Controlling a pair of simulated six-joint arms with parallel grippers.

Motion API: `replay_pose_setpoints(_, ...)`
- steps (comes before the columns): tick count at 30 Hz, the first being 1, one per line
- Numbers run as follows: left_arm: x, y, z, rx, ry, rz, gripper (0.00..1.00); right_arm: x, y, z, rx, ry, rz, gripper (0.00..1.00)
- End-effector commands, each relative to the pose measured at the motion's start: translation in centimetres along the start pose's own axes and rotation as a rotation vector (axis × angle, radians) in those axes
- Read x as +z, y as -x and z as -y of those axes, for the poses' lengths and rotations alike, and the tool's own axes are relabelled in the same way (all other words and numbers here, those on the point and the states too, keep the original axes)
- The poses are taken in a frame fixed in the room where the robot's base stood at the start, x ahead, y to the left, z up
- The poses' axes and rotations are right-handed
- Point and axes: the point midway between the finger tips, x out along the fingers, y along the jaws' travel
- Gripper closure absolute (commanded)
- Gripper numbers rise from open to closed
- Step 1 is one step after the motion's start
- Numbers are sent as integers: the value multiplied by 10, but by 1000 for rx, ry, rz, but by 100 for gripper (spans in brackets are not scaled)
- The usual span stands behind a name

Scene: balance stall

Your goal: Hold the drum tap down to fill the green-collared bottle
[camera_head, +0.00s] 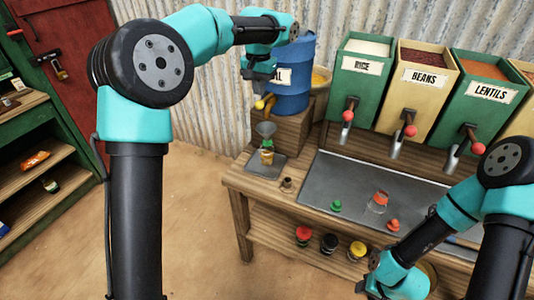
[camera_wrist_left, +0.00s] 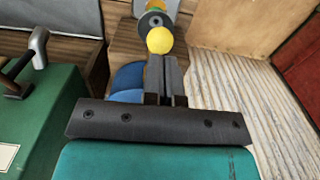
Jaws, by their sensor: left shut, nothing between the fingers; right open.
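The blue drum (camera_head: 291,82) stands on a wooden box at the back of the bench, partly hidden by my left arm. Its tap has a yellow knob (camera_head: 260,104), which also shows in the left wrist view (camera_wrist_left: 159,40). My left gripper (camera_head: 263,92) is shut and empty, its fingertips (camera_wrist_left: 168,62) right at the knob; I cannot tell whether they touch. Below the tap, a grey funnel (camera_head: 266,129) sits over the bottle with the green collar (camera_head: 267,154), upright on a small metal plate. The liquid level is too small to tell. My right gripper (camera_head: 366,276) is open, low at the bench front.
Rice, beans (camera_head: 421,82) and lentils bins with red-knobbed spouts line the back. A metal tray (camera_head: 340,185) holds a clear jar with an orange-red top (camera_head: 377,202), a green cap and a red cap. Several lidded jars stand on the lower shelf (camera_head: 285,228).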

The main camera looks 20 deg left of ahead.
Motion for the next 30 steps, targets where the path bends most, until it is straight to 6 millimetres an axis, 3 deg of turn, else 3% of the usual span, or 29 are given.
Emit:
replay_pose_setpoints(17, 0, -1, 0, 0, 0, 1, 100, 0, 0, 0, 0, 0, 0, 57)
replay_pose_setpoints(30, 0, -50, 0, 0, 0, 3, 100, 0, 0, 0, 0, 0, 0, 57)
